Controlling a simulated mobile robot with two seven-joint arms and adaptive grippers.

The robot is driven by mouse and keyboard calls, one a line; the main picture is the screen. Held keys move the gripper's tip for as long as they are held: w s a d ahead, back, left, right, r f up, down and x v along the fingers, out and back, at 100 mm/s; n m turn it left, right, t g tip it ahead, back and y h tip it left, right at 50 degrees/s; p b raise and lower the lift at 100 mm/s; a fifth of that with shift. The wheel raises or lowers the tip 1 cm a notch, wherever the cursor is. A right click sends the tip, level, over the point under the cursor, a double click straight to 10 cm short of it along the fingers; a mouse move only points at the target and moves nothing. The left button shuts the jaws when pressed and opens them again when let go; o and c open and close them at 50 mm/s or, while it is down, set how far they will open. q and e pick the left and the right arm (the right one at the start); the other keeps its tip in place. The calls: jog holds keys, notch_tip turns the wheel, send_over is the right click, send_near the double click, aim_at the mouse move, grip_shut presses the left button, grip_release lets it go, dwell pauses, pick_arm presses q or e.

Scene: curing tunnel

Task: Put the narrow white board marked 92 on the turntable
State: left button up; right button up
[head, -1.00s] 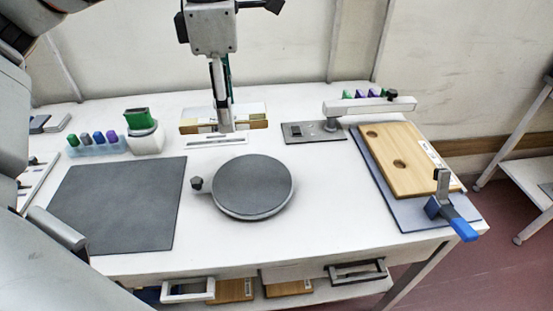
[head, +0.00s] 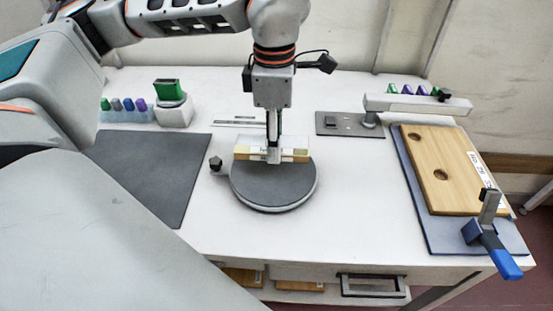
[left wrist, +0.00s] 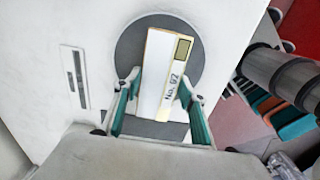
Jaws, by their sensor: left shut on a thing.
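The narrow white board (head: 246,148) is over the back part of the round dark grey turntable (head: 275,190). In the left wrist view the board (left wrist: 160,75) shows the mark "No. 92" and a small dark square, with the turntable (left wrist: 130,45) behind it. My left gripper (head: 274,158) points down and is shut on the board near its middle; its fingers (left wrist: 157,105) lie on either side. I cannot tell whether the board touches the turntable's top. My right gripper is not in view.
A dark mat (head: 160,175) lies left of the turntable, and a small black knob (head: 215,163) sits at its side. At the right, a wooden board (head: 448,175) with two holes lies under a blue-handled clamp (head: 492,240). The white table (head: 350,215) is clear between.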

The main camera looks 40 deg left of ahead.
aim_at(275, 170)
pick_arm(q)
notch_tip(275, 170, down, 2)
jog(key=shift+f, duration=0.1)
notch_tip(275, 170, down, 3)
jog(key=shift+f+b, duration=0.15)
jog(key=shift+b, duration=0.25)
jog(key=shift+f, duration=0.25)
jog(key=shift+r, duration=0.1)
jog(key=o, duration=1.1)
jog(key=shift+o, duration=0.2)
